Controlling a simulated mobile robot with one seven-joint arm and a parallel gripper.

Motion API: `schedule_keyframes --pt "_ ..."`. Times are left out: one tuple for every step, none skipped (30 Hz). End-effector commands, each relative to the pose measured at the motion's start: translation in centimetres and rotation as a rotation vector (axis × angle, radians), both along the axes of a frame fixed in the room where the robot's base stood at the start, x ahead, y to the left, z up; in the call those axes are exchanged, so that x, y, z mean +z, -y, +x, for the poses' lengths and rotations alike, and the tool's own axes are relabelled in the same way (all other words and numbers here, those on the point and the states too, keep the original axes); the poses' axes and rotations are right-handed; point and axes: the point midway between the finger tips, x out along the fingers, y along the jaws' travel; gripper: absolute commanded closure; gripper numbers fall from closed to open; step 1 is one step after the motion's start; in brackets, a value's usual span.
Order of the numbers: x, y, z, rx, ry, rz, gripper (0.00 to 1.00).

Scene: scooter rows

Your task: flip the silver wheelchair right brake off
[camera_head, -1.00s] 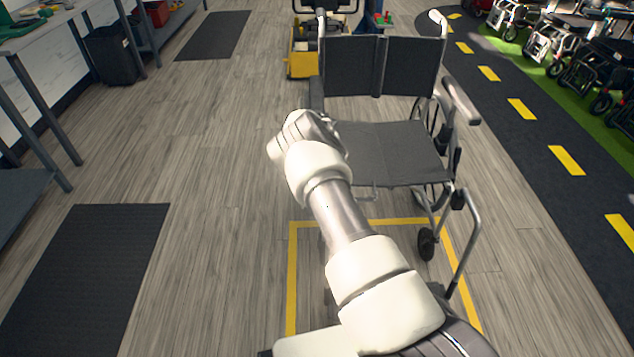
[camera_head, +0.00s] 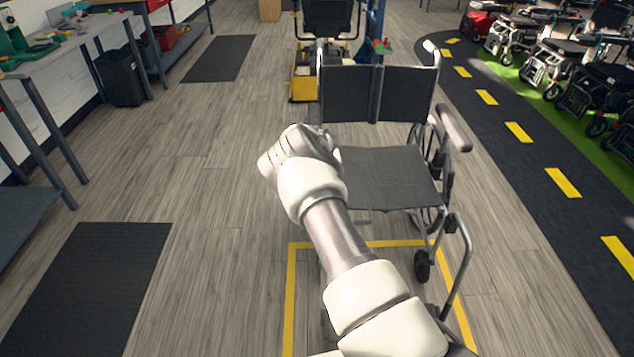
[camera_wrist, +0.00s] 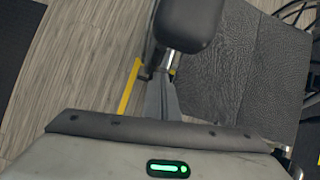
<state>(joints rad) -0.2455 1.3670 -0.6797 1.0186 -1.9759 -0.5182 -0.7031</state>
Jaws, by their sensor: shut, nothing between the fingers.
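The silver wheelchair (camera_head: 392,180) has a black seat and back and stands facing me, right of my arm in the head view. Its picture-right armrest (camera_head: 454,128) is plain; my arm covers most of its picture-left side. The right brake cannot be made out. In the wrist view, the seat (camera_wrist: 245,70) fills the right, and a dark rounded pad, apparently an armrest end (camera_wrist: 187,27), is at top centre. My gripper (camera_wrist: 160,98) is shut and empty, just below the pad in the picture; contact cannot be told. In the head view my wrist hides the fingers.
A yellow floor outline (camera_head: 290,300) lies under the wheelchair's front. A scooter (camera_head: 325,30) stands behind it. A workbench (camera_head: 85,60) is at left and a row of mobility chairs (camera_head: 560,60) at right.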

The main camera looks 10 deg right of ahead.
Motion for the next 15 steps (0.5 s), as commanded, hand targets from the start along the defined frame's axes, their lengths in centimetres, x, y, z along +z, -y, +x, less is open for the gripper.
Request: schedule_keyframes --pt "1.5 0.1 0.1 -0.001 0.002 -0.002 1.00" --pt "2.0 0.2 0.2 0.000 0.001 -0.001 1.00" --pt "2.7 0.2 0.2 -0.001 0.000 -0.001 1.00" --pt "3.1 0.3 0.3 -0.001 0.001 0.000 1.00" --pt "3.5 0.3 0.3 -0.002 0.001 -0.001 1.00" --pt "4.0 0.3 0.4 -0.001 0.001 0.000 1.00" --pt "4.2 0.3 0.4 -0.001 0.000 0.000 1.00" --pt "4.5 0.3 0.4 -0.001 0.000 0.001 1.00" --pt "4.7 0.3 0.4 -0.001 -0.001 0.001 1.00" --pt "4.8 0.3 0.4 -0.001 -0.001 0.001 1.00" --pt "4.9 0.4 0.4 -0.001 -0.001 0.001 1.00" --pt "5.0 0.4 0.4 -0.001 -0.001 0.000 1.00" --pt "5.0 0.4 0.4 -0.001 -0.001 0.000 1.00" --pt "5.1 0.4 0.4 -0.001 -0.001 0.000 1.00" --pt "5.1 0.4 0.4 -0.001 -0.001 0.000 1.00"
